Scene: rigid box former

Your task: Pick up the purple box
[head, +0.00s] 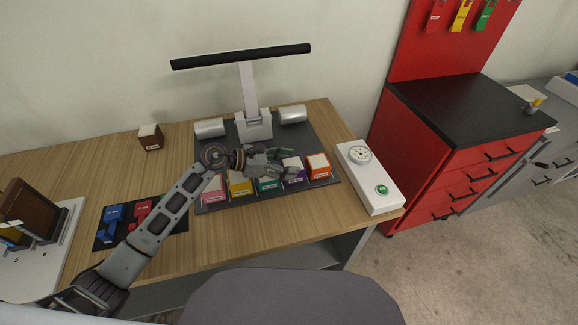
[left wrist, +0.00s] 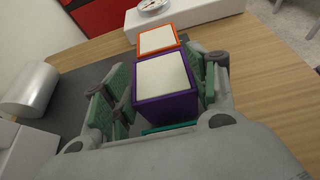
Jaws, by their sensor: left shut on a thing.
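The purple box (left wrist: 164,104) has a white top and sits between the two fingers of my left gripper (left wrist: 160,90) in the left wrist view. The gripper is shut on it. In the head view my left gripper (head: 284,163) reaches over the row of boxes from the left, and the purple box (head: 293,175) is partly hidden behind the fingers. I cannot tell whether the box is lifted off the dark mat. My right gripper is in neither view.
An orange box (head: 318,166) stands just right of the purple one. Teal (head: 268,185), yellow (head: 240,186) and pink (head: 213,190) boxes stand to the left on the dark mat (head: 321,139). A white device with a dial (head: 369,180) stands on the right, and a brown box (head: 151,138) at the back left.

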